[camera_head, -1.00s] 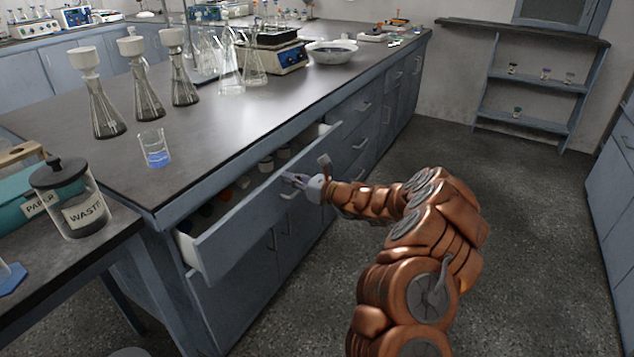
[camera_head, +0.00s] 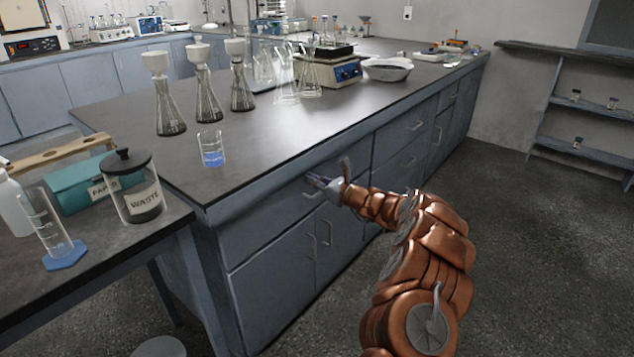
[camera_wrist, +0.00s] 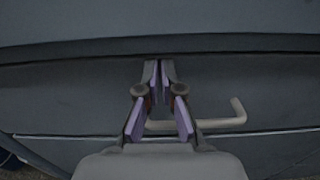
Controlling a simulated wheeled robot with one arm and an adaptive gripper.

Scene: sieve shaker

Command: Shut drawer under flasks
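The drawer (camera_head: 262,222) under the flasks has a grey-blue front, which sits flush with the bench cabinet, with no opening showing. Several flasks stand on the bench top, among them a dark-bottomed one with a white funnel (camera_head: 168,108) on it. My gripper (camera_head: 316,180) is at the drawer front by its handle. In the wrist view my gripper (camera_wrist: 159,68) has its purple-padded fingertips drawn close together, pointing at the drawer front. The pale bar handle (camera_wrist: 222,122) runs behind the fingers and out to the right; whether they touch it I cannot tell.
A beaker with blue liquid (camera_head: 211,150) stands near the bench edge above the drawer. A waste jar (camera_head: 135,190) and a measuring cylinder (camera_head: 52,235) stand on the side table at left. The floor (camera_head: 530,260) at right is clear.

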